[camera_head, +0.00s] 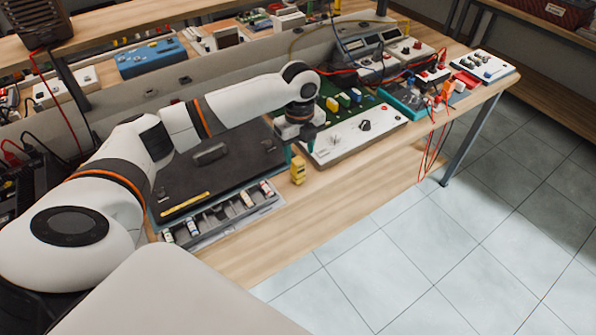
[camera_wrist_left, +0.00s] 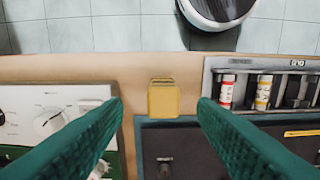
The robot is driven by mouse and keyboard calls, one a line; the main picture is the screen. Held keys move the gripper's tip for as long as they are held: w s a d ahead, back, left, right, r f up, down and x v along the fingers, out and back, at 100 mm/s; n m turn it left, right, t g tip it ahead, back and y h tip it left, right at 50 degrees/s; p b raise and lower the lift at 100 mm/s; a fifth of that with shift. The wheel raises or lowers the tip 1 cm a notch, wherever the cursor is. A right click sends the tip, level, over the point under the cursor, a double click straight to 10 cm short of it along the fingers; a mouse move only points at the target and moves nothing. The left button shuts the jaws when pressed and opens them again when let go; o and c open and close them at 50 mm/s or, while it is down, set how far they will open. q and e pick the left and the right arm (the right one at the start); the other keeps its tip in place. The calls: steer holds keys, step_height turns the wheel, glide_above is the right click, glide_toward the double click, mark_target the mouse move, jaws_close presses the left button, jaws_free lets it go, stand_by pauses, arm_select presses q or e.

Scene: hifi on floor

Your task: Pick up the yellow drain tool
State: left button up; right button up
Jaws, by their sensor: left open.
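The yellow drain tool (camera_head: 298,169) is a small, blocky yellow piece on the wooden bench near its front edge. It stands in the gap between the black-topped case and the white control panel. My left gripper (camera_head: 300,147) points down just above it. In the left wrist view the tool (camera_wrist_left: 163,98) shows from above, midway between the green fingers of my left gripper (camera_wrist_left: 160,104). The fingers are open and apart from it, with space on both sides. My right gripper is not in view.
The black-topped case (camera_head: 225,165) has a tray of small bottles (camera_head: 222,217) along its front. The white panel with knobs (camera_head: 355,135) and a green board (camera_head: 345,100) stand to the right. Meters and red leads are farther back. Bare wood runs along the front edge.

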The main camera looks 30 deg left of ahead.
mark_target(298, 160)
arm_select(q)
step_height(298, 160, down, 6)
steer(key=shift+s+a+f+p, duration=0.15)
steer(key=shift+f+p, duration=0.1)
steer(key=shift+p, duration=0.45)
steer(key=shift+c, duration=0.2)
steer(key=c, duration=1)
